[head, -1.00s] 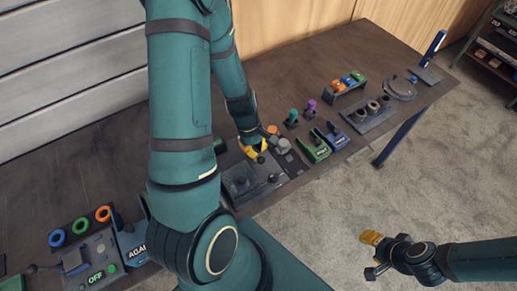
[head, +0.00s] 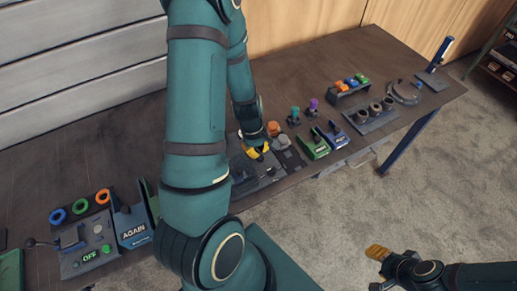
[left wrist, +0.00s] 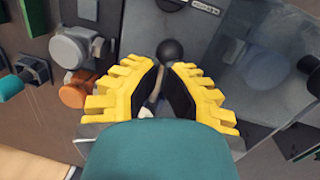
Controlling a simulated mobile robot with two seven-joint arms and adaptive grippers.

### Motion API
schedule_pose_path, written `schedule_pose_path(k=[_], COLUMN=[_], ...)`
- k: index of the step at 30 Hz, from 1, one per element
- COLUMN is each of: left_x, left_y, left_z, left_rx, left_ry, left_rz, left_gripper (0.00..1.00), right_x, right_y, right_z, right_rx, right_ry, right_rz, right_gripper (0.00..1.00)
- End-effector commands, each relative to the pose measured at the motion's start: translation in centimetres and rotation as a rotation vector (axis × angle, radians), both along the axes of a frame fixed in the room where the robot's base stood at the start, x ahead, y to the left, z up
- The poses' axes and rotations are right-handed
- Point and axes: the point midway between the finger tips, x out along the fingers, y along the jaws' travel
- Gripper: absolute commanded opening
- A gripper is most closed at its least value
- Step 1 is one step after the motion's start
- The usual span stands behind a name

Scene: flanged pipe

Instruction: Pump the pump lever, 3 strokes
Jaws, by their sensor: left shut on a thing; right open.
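My left gripper (head: 256,152) is down at the pump unit on the bench, its yellow fingers closed in. In the left wrist view, my left gripper (left wrist: 165,88) is shut on the pump lever, a thin rod whose black ball knob (left wrist: 171,50) shows just beyond the fingertips. The pump's grey, partly see-through housing (left wrist: 265,65) is to the right of the fingers. In the head view my arm covers much of the pump, and the lever's tilt cannot be told. My right gripper (head: 378,265) is open and empty, off the bench over the carpet.
An orange knob (head: 273,128) and a grey knob (head: 282,142) stand close beside my left gripper. Green (head: 314,146) and blue (head: 333,135) holders are to the right. An OFF panel (head: 88,250) and an AGAIN box (head: 132,230) stand left. Bare bench lies behind.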

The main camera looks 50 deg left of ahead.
Motion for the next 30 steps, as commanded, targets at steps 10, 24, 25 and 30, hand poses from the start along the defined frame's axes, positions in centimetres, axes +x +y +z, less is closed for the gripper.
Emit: schedule_pose_path(k=[10,24,25,30], left_x=[0.4,-0.5,-0.5,-0.8], left_y=[1.2,1.1,1.1,1.0], left_z=[2.5,11.3,11.7,12.8], left_rx=[0.001,-0.001,0.0,-0.001], left_ry=[-0.001,-0.003,-0.004,0.0], left_rz=[-0.002,-0.006,-0.006,-0.004], left_gripper=[0.0,0.0,0.0,0.0], right_x=[0.0,-0.1,-0.1,-0.1], right_y=[-0.1,-0.2,-0.2,-0.2], right_z=[2.4,5.7,5.8,6.2], right_rx=[0.003,0.008,0.008,0.009], right_ry=[-0.001,0.0,0.0,0.0], right_rz=[0.0,0.003,0.004,0.005], right_gripper=[0.47,0.47,0.47,0.47])
